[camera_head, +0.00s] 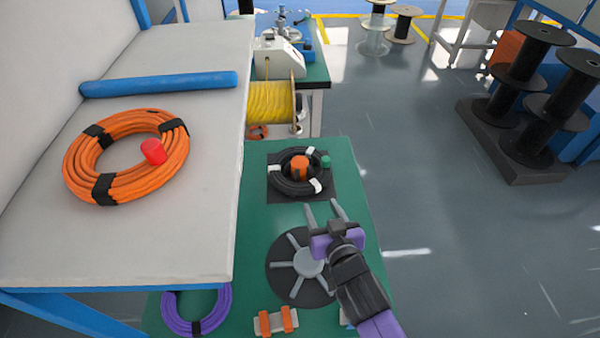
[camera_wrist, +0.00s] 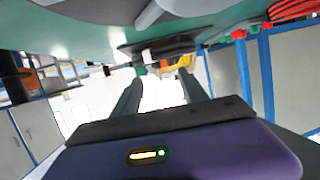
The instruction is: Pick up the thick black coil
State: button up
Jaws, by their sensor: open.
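The thick black coil (camera_head: 283,184) lies on a dark square pad on the green table (camera_head: 346,176), with white ties around it. An orange cylinder (camera_head: 299,167) stands in its middle. In the wrist view the coil (camera_wrist: 178,46) shows edge-on, as a dark shape beyond the fingers, and its outline is hard to make out. My gripper (camera_head: 323,208) is open and empty, just on the near side of the coil and apart from it. In the wrist view my two gripper fingers (camera_wrist: 158,92) are spread wide with nothing between them.
A grey-spoked black disc (camera_head: 308,262) lies nearer on the green table. A purple coil (camera_head: 176,318) and an orange-and-beige piece (camera_head: 275,321) are at its front. The raised white shelf (camera_head: 190,235) on the left holds an orange coil (camera_head: 85,165). Yellow cable spool (camera_head: 270,103) stands behind.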

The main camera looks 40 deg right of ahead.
jog(key=m+h, duration=0.1)
jog(key=h, duration=0.1)
send_near(326, 162)
jog(key=shift+w+d+f+g+b, duration=0.1)
jog(key=shift+w+d+g+b, duration=0.1)
jog(key=shift+w, duration=0.25)
jog(key=shift+w+d+f+g+b, duration=0.1)
jog(key=shift+w+g, duration=0.1)
jog(key=shift+w, duration=0.3)
jog(key=p+x, duration=0.1)
jog(key=x, duration=0.6)
jog(key=shift+d+r, duration=0.1)
jog(key=shift+d, duration=0.1)
jog(key=shift+c, duration=0.4)
grip_shut()
jog(key=shift+r, duration=0.1)
